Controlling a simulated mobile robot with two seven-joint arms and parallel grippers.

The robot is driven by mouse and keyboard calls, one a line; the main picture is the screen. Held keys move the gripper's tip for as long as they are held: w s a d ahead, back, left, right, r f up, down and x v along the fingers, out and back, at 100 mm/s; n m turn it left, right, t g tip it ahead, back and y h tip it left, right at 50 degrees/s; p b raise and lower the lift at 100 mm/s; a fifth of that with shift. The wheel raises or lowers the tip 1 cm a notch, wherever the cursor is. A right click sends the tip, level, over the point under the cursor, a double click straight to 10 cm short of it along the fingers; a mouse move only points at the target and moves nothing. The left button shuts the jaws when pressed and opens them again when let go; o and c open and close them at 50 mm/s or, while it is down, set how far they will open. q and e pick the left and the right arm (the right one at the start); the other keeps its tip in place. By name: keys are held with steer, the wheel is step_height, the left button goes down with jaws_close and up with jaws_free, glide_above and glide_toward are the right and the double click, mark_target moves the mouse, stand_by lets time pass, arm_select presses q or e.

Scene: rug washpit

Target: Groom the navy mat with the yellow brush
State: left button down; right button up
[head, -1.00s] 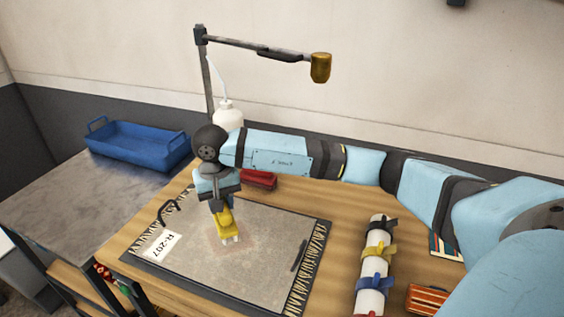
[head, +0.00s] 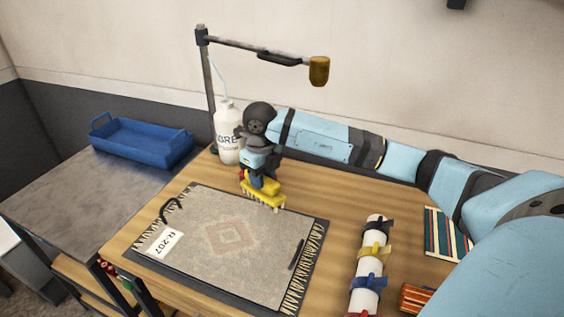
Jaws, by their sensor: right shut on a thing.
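The mat (head: 200,243) lies flat on the wooden table, greyish-beige with a faded reddish diamond and fringes at its left and right ends. It does not look navy; a dark border shows around it. A white label reading R-207 (head: 165,243) lies at its left end. My right gripper (head: 260,181) is shut on the yellow brush (head: 264,196), bristles down, at the mat's far edge. I cannot tell whether the bristles touch anything. My left gripper is not in view.
A white bottle (head: 228,145) and a lamp stand (head: 209,95) are behind the gripper. A white roll with coloured straps (head: 372,262) lies right of the mat. Striped pieces (head: 447,233) lie farther right. A blue tray (head: 140,142) sits on the grey side table (head: 75,195).

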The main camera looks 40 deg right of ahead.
steer(key=s+d+r+m+p, duration=0.15)
steer(key=d+m, duration=0.35)
steer(key=m, duration=0.9)
steer(key=f+b, duration=0.3)
steer(key=f, duration=0.1)
steer(key=shift+d+f+b, duration=0.2)
steer(key=shift+f+b, duration=0.05)
steer(key=shift+b, duration=0.15)
